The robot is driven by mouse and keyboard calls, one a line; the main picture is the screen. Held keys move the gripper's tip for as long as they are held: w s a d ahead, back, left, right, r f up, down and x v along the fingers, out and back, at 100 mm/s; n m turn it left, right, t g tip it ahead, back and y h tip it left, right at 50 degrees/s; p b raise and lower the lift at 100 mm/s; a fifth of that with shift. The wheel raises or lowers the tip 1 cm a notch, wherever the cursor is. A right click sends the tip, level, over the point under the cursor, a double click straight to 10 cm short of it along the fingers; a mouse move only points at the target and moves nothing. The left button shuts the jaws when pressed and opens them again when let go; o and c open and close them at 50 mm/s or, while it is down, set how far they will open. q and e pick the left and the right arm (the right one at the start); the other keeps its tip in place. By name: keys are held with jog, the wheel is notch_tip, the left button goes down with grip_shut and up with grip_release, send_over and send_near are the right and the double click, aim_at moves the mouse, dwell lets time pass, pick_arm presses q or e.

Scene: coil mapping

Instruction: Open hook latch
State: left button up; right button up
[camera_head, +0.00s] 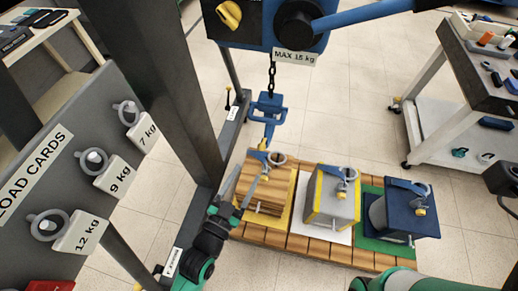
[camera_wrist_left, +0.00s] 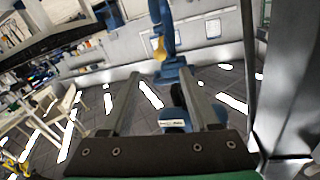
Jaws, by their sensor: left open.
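The blue crane hook (camera_head: 267,108) hangs on a dark chain below the hoist, with a small yellow latch (camera_head: 268,130) at its lower part. The hook also shows in the left wrist view (camera_wrist_left: 172,74), beyond and between my finger ends, with the yellow latch (camera_wrist_left: 160,47) near its top. My left gripper (camera_head: 250,181) is open and empty, below the hook and in front of the wooden-sided load. The wrist view shows its two fingers (camera_wrist_left: 164,88) wide apart. Whether a finger touches the hook cannot be told. My right gripper is out of view.
The wooden load (camera_head: 249,192), grey load (camera_head: 333,197) and dark blue load (camera_head: 380,218) stand on a wooden pallet (camera_head: 300,245). The hoist (camera_head: 262,22) is above. A load card board (camera_head: 70,165) stands left and a tool cart (camera_head: 450,100) right. A grey post (camera_head: 160,80) rises left of the hook.

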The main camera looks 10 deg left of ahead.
aim_at(260, 150)
pick_arm(q)
jog(key=b+x, duration=0.3)
jog(key=x, duration=0.7)
jog(key=shift+w+f, duration=0.1)
jog(key=shift+w, duration=0.25)
jog(key=shift+w+d, duration=0.15)
jog(key=shift+w, duration=0.15)
grip_shut()
dwell(0.5)
